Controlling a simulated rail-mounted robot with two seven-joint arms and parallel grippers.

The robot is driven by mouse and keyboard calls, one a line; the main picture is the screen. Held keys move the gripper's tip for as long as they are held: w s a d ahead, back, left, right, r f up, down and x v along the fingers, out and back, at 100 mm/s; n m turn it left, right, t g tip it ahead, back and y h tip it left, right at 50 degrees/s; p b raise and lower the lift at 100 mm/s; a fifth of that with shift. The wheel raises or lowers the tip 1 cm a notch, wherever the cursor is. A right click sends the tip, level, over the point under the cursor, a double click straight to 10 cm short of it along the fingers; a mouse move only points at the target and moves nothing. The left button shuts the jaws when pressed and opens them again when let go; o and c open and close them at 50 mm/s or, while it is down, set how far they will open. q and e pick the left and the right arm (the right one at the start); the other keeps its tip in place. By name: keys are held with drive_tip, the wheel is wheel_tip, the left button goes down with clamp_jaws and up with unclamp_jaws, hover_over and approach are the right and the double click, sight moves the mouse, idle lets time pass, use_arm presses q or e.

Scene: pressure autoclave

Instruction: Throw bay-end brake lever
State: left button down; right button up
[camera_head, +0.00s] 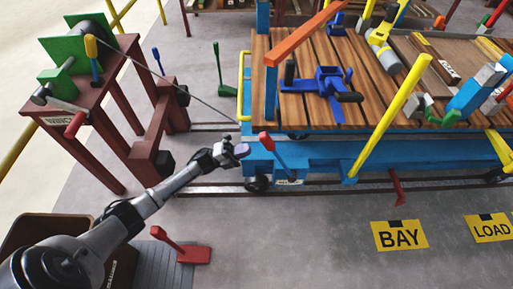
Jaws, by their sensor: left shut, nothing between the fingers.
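A red lever (274,151) with a rounded red top stands tilted at the left end of the blue cart (325,150), above a small label plate (289,182) too small to read. A second red lever (397,187) hangs low at the cart's front side. I cannot tell from labels which one is the bay-end brake. My left gripper (240,151) is shut and empty, just left of the first lever's top and seemingly apart from it. My right gripper is not in view.
A dark red winch stand (105,115) is at the left, its cable running to the cart. Yellow BAY (399,240) and LOAD (490,232) signs lie on open floor. A yellow post (390,118) leans at the cart's front.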

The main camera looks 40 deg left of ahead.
use_arm(q)
drive_tip(key=shift+b+x, duration=0.6)
drive_tip(key=shift+x, duration=1.6)
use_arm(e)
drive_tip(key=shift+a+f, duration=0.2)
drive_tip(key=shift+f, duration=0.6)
use_arm(q)
drive_tip(key=shift+r, duration=0.1)
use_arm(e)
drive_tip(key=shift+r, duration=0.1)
